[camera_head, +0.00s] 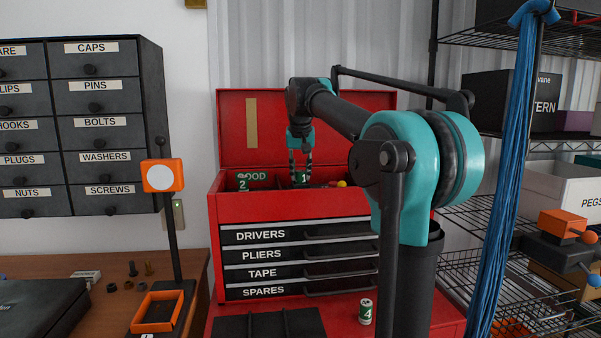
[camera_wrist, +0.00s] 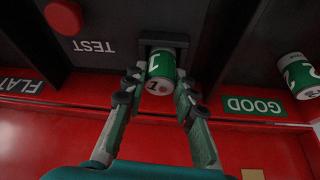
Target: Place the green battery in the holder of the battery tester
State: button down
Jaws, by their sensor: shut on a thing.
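My gripper (camera_wrist: 158,85) is shut on a green and white battery marked 1 (camera_wrist: 162,68), held between its two fingertips. The head view shows my gripper (camera_head: 301,166) reaching down into the open red toolbox top, with battery 1 (camera_head: 301,180) at its tips. In the wrist view, the battery's far part is at the dark holder (camera_wrist: 163,41) of the black tester (camera_wrist: 112,22). I cannot tell whether it is seated there. Battery 2 (camera_wrist: 299,74) is by the GOOD label (camera_wrist: 254,106). Battery 4 (camera_head: 366,312) stands on the red surface in front of the drawers.
The toolbox's raised lid (camera_head: 300,125) stands behind my gripper. An orange-headed stand (camera_head: 162,175) is left of the toolbox. Blue cables (camera_head: 510,165) hang at the right.

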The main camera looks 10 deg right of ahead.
jog(key=c, duration=1.2)
grip_release()
jog(key=v, duration=1.2)
jog(key=shift+r, duration=0.15)
